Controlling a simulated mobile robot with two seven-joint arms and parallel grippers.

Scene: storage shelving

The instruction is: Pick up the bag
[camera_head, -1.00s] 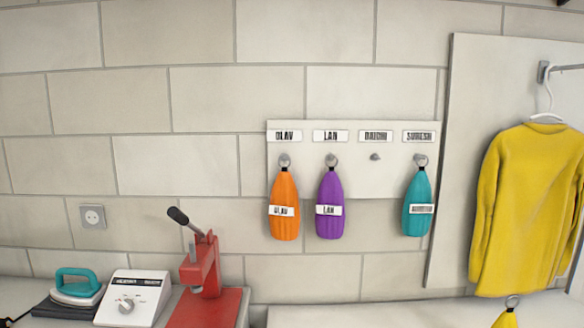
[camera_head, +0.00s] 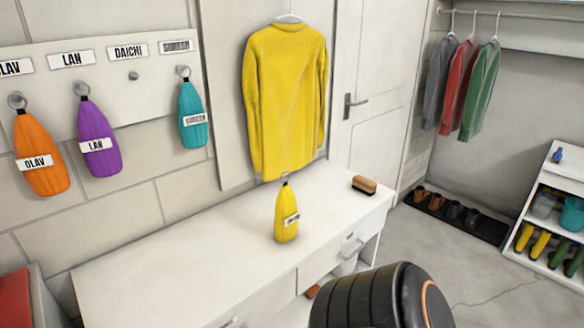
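A yellow bag (camera_head: 287,216) with a ring at its top and a white label stands upright on the white table (camera_head: 190,262). Three similar bags hang by rings on the wall board: orange (camera_head: 39,150) labelled OLAV, purple (camera_head: 98,135) labelled LAN, and teal (camera_head: 192,112). The peg (camera_head: 133,76) under the DAICHI label is bare. A dark rounded part of my own arm shows at the bottom right of centre, in front of the table. Neither of my grippers is in view.
A brush (camera_head: 364,185) lies at the table's far right. A yellow sweater (camera_head: 287,95) hangs behind the table. A door (camera_head: 375,90), hanging jackets (camera_head: 470,85), a shoe mat (camera_head: 457,216) and a boot shelf (camera_head: 556,160) are at the right. Most of the tabletop is clear.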

